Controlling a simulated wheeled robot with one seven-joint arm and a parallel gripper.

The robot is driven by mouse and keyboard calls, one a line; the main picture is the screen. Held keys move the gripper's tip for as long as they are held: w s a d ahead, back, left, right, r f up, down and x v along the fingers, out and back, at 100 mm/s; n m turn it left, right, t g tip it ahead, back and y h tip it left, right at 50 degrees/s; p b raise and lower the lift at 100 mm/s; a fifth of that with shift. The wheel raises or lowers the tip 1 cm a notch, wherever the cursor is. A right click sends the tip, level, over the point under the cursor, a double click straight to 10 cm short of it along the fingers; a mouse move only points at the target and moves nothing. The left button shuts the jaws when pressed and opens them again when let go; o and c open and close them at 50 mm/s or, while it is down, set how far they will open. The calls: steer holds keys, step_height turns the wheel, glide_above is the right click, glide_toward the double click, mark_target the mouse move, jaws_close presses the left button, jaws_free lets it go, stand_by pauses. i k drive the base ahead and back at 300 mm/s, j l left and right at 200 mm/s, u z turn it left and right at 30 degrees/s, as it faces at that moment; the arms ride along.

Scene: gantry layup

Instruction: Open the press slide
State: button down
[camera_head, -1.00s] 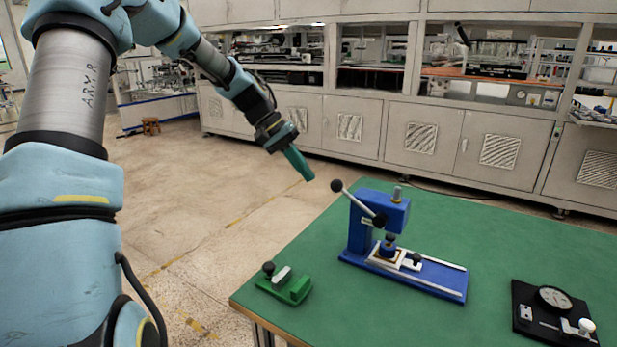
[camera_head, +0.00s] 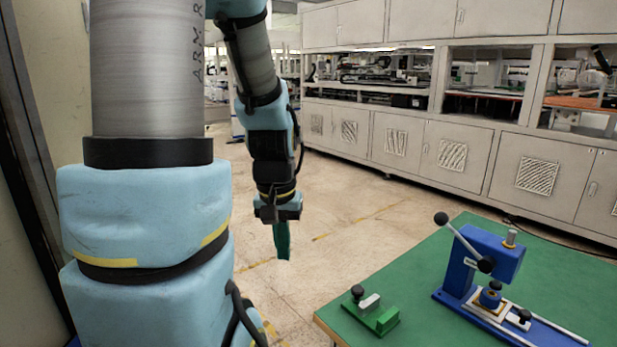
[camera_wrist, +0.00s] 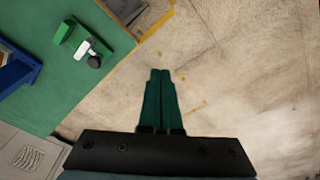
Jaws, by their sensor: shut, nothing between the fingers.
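The blue press (camera_head: 490,255) stands on the green table at the right in the head view, with a lever ending in black knobs. Its slide (camera_head: 519,318) lies along the base under the press head, with a small black knob on it; the picture cuts off the front of the base. My gripper (camera_head: 283,256) points down over the floor, left of the table and well apart from the press. Its green fingers (camera_wrist: 162,75) are together and empty in the wrist view. A corner of the blue press (camera_wrist: 15,70) shows at the wrist view's left edge.
A green fixture with a black knob (camera_head: 372,310) sits near the left corner of the green table (camera_head: 420,270). Grey cabinets (camera_head: 450,150) line the back. The floor (camera_head: 340,215) between my gripper and the cabinets is clear.

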mark_target(497, 315)
steer(key=z, duration=1.3)
